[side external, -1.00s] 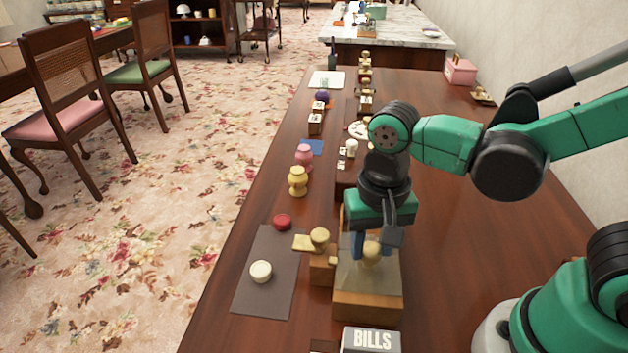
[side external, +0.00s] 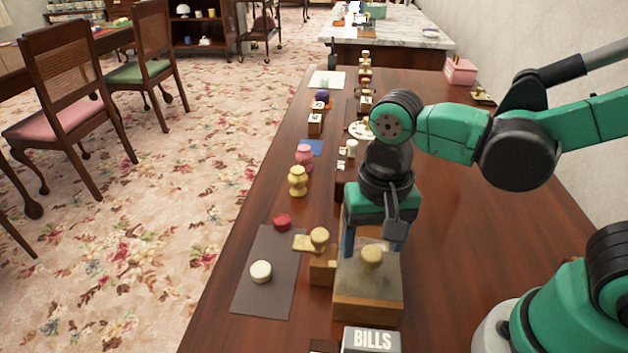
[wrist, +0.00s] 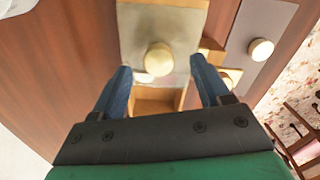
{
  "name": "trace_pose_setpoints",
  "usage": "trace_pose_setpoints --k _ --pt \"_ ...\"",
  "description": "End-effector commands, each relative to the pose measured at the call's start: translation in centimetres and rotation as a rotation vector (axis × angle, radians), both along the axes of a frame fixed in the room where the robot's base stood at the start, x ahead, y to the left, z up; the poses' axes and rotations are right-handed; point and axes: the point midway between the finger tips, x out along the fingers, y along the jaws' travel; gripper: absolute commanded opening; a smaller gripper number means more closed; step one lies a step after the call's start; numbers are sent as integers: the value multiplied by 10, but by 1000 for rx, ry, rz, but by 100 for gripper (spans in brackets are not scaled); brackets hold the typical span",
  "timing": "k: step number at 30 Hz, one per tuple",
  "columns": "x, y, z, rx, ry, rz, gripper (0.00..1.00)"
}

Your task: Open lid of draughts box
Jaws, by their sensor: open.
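The draughts box (side external: 368,306) is a wooden box near the table's front, with a dull olive-grey lid (side external: 350,278) bearing a round cream knob (side external: 371,257). In the wrist view the lid (wrist: 135,25) and knob (wrist: 158,59) lie just ahead of my fingers. Below the lid edge there, part of a wood-walled opening (wrist: 155,104) shows, with a pale piece at its edge. My gripper (side external: 373,247) is open over the far part of the box, its blue fingers apart. It also shows in the wrist view (wrist: 160,68), holding nothing. My gripper hides the box's far end.
A grey mat (side external: 262,295) with a cream disc (side external: 261,271) lies left of the box. A small wooden block with a yellow knob (side external: 319,236) stands close by its left side. A BILLS box (side external: 371,340) is in front. The table right of the box is clear.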

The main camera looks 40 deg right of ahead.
Motion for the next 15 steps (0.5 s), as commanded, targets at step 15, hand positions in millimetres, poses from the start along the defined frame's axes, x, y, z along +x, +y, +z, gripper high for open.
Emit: trace_pose_setpoints --k 15 --pt "-1 0 42 1 -1 0 70"
